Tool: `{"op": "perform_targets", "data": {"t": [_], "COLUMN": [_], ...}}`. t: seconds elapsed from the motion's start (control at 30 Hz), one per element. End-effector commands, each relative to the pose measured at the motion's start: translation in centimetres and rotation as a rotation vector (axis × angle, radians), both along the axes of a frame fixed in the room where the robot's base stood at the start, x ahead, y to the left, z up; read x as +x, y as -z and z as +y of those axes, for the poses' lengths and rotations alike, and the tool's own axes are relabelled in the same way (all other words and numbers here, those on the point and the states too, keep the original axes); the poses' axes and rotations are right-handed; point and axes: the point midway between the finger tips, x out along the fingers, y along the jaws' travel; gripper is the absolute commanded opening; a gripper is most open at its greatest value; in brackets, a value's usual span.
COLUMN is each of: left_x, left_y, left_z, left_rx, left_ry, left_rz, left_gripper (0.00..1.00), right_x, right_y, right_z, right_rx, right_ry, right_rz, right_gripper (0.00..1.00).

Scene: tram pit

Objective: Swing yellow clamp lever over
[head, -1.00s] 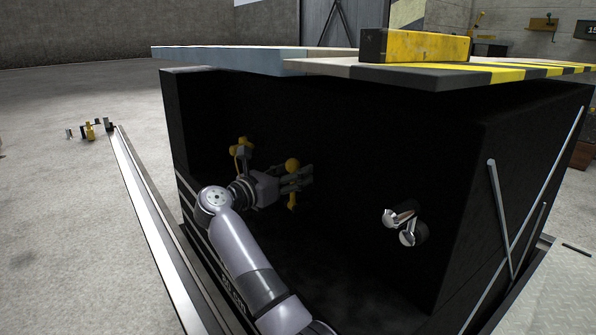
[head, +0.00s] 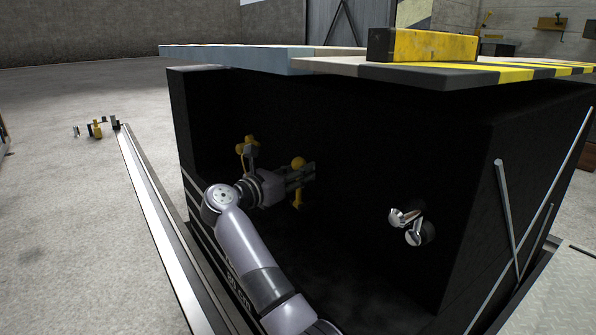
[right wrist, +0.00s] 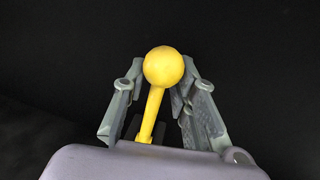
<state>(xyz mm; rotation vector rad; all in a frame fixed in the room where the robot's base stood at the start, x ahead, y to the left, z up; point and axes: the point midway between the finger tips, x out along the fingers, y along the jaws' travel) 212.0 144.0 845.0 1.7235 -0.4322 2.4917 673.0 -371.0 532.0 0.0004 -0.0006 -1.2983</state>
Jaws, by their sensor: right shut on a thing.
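The yellow clamp lever, with a round ball knob (head: 298,163), is on the dark wall under the platform. Its yellow lower part (head: 297,198) shows beneath my gripper. My right gripper (head: 304,176) reaches in from the left and is shut on the lever. In the right wrist view the yellow ball (right wrist: 163,66) and its straight stem (right wrist: 151,112) stand between the two grey fingers (right wrist: 160,95). The stem's lower end is hidden behind my gripper body. My left gripper is out of view.
Another yellow-knobbed fitting (head: 248,147) sits close behind my right wrist. Silver fittings (head: 410,225) stick out of the dark wall at right. A platform edge with a yellow block (head: 430,46) overhangs above. A rail (head: 160,220) runs along the left floor.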

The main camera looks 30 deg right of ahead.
Motion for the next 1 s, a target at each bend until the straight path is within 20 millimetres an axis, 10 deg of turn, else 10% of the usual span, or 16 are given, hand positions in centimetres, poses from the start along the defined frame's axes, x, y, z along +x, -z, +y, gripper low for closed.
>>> {"op": "perform_targets", "data": {"t": [1.0], "left_x": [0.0], "left_y": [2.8], "left_z": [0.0], "left_rx": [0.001], "left_ry": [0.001], "left_rz": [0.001], "left_gripper": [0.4], "right_x": [0.0], "right_y": [1.0], "right_z": [3.1], "right_rx": [-0.326], "right_ry": [-0.009], "right_rz": [-0.019], "right_gripper": [0.0]}}
